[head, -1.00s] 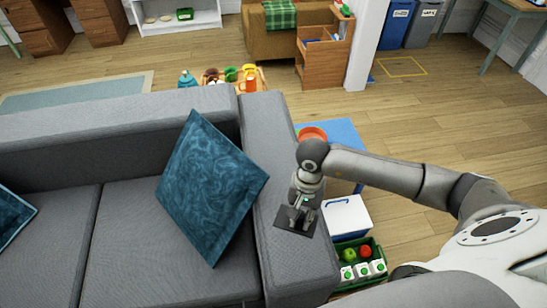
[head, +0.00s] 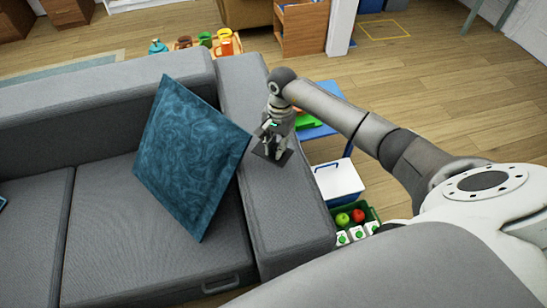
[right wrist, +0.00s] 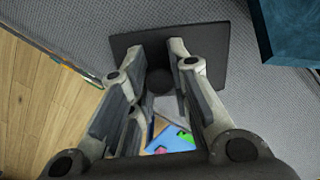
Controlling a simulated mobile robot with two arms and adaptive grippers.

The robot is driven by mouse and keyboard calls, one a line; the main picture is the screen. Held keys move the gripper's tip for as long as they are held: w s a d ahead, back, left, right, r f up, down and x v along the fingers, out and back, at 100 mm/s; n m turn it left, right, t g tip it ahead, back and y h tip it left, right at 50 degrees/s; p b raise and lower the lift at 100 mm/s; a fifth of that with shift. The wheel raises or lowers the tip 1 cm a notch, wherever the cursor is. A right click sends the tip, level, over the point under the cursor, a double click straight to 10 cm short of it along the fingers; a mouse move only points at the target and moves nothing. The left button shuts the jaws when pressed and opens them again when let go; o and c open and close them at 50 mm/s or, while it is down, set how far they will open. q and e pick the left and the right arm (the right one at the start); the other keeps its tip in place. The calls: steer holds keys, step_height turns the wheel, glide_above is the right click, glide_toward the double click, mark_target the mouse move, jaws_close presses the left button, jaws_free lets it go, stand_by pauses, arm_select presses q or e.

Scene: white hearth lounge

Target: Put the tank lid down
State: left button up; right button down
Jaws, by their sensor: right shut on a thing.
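The tank lid is a dark, flat, square plate (head: 264,152) with a knob. In the head view it is at the grey sofa's right armrest, beside the blue cushion. My right gripper (head: 275,141) is shut on it from above. In the right wrist view the gripper's fingers (right wrist: 158,66) are on either side of the dark round knob, and the plate (right wrist: 213,62) spreads out past the fingertips over grey fabric. I cannot tell whether the plate touches the armrest. My left gripper is not in view. I cannot make out a tank.
The blue cushion (head: 190,155) leans on the sofa (head: 150,240) left of the lid. Right of the armrest (head: 292,215) are a blue table (head: 328,92), a white box with a blue rim (head: 338,182) and a green crate (head: 373,214) with fruit. Wooden floor (head: 420,95) lies open beyond.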

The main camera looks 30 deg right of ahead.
mark_target(273, 152)
steer(key=shift+w+f+b, duration=0.4)
steer(key=shift+w+f, duration=0.2)
steer(key=shift+f, duration=0.15)
steer(key=shift+w+f+b, duration=0.2)
steer(key=shift+f+b, duration=0.15)
steer(key=shift+b, duration=0.15)
step_height(273, 152, down, 3)
steer(key=shift+w+r+b, duration=0.1)
steer(key=shift+r+b, duration=0.05)
steer(key=shift+b, duration=0.65)
steer(key=shift+f, duration=0.3)
steer(key=shift+w+d, duration=0.1)
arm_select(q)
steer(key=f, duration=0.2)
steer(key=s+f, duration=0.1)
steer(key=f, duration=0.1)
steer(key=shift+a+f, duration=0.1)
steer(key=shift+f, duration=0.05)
arm_select(e)
steer(key=shift+r, duration=0.1)
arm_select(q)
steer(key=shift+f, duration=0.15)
arm_select(e)
steer(key=c, duration=1.3)
jaws_free()
steer(key=shift+c, duration=0.2)
